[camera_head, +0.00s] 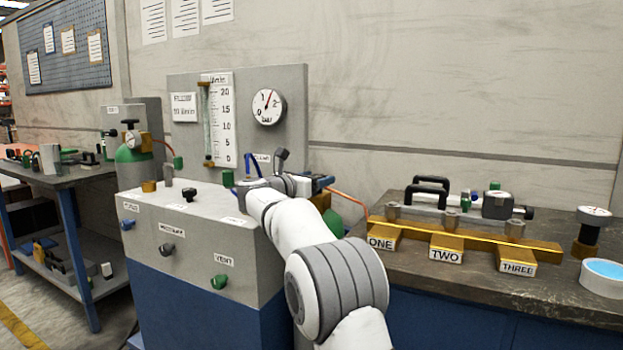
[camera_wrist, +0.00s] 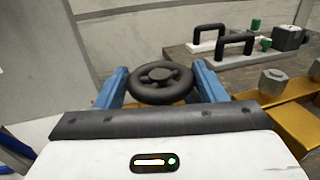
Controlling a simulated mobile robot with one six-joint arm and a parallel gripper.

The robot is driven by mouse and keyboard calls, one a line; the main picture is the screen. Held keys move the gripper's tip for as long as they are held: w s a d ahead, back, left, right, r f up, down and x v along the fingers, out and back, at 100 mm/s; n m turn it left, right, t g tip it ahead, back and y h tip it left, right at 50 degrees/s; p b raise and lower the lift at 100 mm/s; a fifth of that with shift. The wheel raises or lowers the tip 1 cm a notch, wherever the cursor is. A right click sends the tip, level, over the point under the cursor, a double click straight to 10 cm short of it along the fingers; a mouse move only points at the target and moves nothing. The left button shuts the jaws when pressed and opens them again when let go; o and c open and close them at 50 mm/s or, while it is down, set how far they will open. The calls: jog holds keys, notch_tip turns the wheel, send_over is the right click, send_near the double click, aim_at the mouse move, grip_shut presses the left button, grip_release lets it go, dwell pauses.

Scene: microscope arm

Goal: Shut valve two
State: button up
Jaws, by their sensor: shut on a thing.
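A black round handwheel (camera_wrist: 161,82) sits between the two blue fingers of my gripper (camera_wrist: 163,88) in the wrist view, one finger at each side. My gripper (camera_head: 322,184) is shut on it. In the head view my arm hides most of the wheel. A brass fitting (camera_head: 320,201) and part of a green cylinder (camera_head: 333,222) show just beneath my gripper. Away to the right on the dark bench, a brass manifold bar carries labelled blocks ONE (camera_head: 381,243), TWO (camera_head: 446,256) and THREE (camera_head: 517,268), with grey hex-topped posts. My gripper is apart from block TWO.
A grey and blue console (camera_head: 200,245) with a gauge panel stands left of my arm. An orange hose (camera_head: 350,200) runs near my gripper toward the bench. Black handles (camera_head: 430,190) and a white dish (camera_head: 604,279) are on the right bench (camera_head: 480,295).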

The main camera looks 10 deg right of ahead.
jog(key=shift+a+r, duration=0.15)
jog(key=shift+r, duration=0.1)
jog(key=o, duration=0.8)
jog(key=shift+o, duration=1)
jog(key=shift+f, duration=0.2)
jog(key=v, duration=0.7)
jog(key=shift+s+a+p, duration=0.25)
jog(key=shift+p, duration=0.2)
